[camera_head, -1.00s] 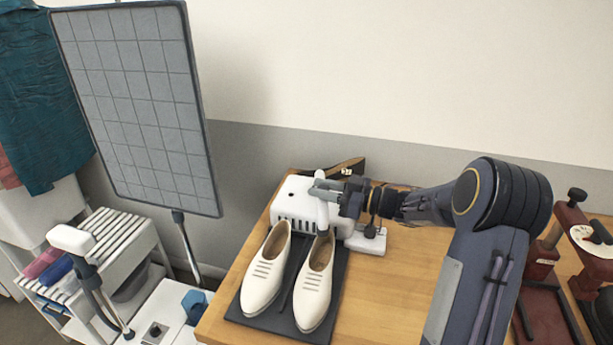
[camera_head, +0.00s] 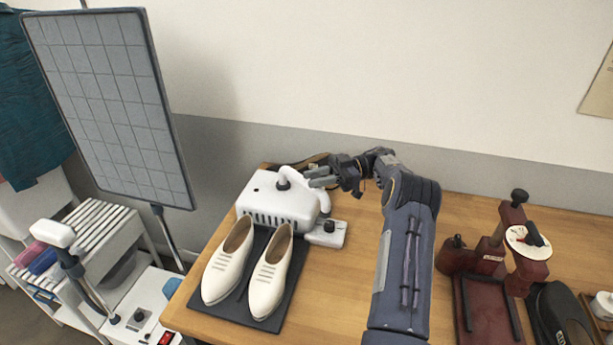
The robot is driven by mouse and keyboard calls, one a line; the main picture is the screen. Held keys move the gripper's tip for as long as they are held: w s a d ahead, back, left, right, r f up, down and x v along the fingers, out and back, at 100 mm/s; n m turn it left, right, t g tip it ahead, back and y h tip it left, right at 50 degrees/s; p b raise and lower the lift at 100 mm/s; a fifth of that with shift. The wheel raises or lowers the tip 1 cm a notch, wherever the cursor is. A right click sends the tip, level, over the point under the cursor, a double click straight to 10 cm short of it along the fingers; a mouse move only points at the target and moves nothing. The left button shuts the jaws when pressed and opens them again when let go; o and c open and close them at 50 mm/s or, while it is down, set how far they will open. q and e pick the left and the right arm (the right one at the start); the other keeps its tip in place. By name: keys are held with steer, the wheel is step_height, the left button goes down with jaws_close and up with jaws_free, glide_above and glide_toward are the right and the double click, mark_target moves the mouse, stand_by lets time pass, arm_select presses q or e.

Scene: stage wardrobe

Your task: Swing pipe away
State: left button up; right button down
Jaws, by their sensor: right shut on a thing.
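A white machine (camera_head: 262,203) with a slotted front stands on the wooden table, behind a pair of cream shoes. The white pipe (camera_head: 301,187) shows at the machine's right side, behind the right shoe and clear of its opening. My right gripper (camera_head: 318,177) reaches in from the right and is shut on the pipe; its fingers partly hide the pipe. The left shoe (camera_head: 228,262) and the right shoe (camera_head: 270,275) stand side by side on a dark mat (camera_head: 246,305). My left gripper is not in view.
A small white box with a black knob (camera_head: 329,227) sits right of the machine. A gridded panel (camera_head: 110,105) stands at the left. The table in front of the mat's right side is clear.

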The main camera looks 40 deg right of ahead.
steer(key=shift+d+g, duration=0.25)
steer(key=shift+g, duration=0.05)
steer(key=c, duration=1.2)
jaws_free()
steer(key=shift+o, duration=0.2)
steer(key=shift+r, duration=0.1)
steer(key=shift+r, duration=0.3)
step_height(320, 180, up, 3)
steer(key=shift+s+a+f+b, duration=0.1)
steer(key=shift+b, duration=0.55)
steer(key=s+a+r+b, duration=0.4)
steer(key=s+a+r, duration=0.5)
steer(key=s, duration=0.1)
steer(key=shift+s+r, duration=0.2)
steer(key=shift+r, duration=0.05)
